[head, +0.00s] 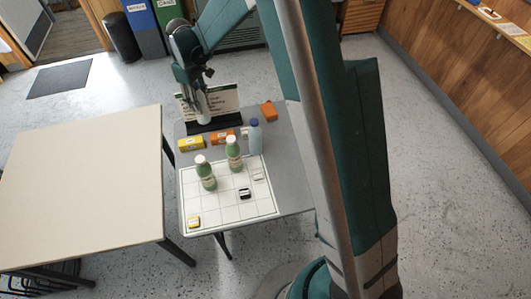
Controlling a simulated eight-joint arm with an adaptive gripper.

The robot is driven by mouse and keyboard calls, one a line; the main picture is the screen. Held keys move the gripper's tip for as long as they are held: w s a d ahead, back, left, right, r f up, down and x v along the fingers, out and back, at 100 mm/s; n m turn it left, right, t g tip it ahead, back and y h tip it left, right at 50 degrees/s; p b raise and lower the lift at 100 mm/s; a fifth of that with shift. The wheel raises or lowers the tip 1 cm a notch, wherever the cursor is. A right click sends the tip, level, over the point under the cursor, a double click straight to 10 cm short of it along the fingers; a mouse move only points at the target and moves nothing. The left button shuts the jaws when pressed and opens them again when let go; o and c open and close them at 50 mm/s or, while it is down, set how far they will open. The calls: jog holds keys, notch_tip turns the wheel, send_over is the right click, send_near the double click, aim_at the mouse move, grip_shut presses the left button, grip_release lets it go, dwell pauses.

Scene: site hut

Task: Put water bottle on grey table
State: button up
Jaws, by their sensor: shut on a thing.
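A blue bottle with a darker blue cap (255,138), which looks like a water bottle, stands upright on the grey table (290,197), near its back right. My gripper (203,112) points down over the back left of this table, in front of a sign, to the left of the blue bottle and apart from it. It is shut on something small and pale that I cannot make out. Two green bottles with white caps, one to the left (206,174) and one to the right (234,154), stand on a white grid sheet (225,208) on the table.
A yellow box (190,144) and an orange box (222,138) lie below my gripper. The sign (226,98) stands at the back edge. A bare beige table (80,175) is at left. My arm hides the grey table's right side.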

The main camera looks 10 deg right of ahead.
jog(key=s+d+m, duration=0.2)
jog(key=s+d, duration=0.2)
jog(key=d, duration=0.9)
jog(key=s+d+m, duration=0.3)
jog(key=d, duration=1.1)
jog(key=s+d+m, duration=0.2)
jog(key=s+d, duration=0.2)
jog(key=d, duration=1)
jog(key=shift+s+d+f+b, duration=0.2)
jog(key=shift+s+f+b, duration=0.05)
jog(key=shift+s+b, duration=0.1)
notch_tip(320, 180, down, 6)
jog(key=shift+f+b, duration=0.15)
jog(key=shift+b, duration=0.15)
jog(key=shift+f, duration=0.1)
jog(key=shift+f, duration=1.75)
jog(key=shift+f+b, duration=0.15)
jog(key=shift+b, duration=0.25)
jog(key=o, duration=1.1)
jog(key=shift+o, duration=0.2)
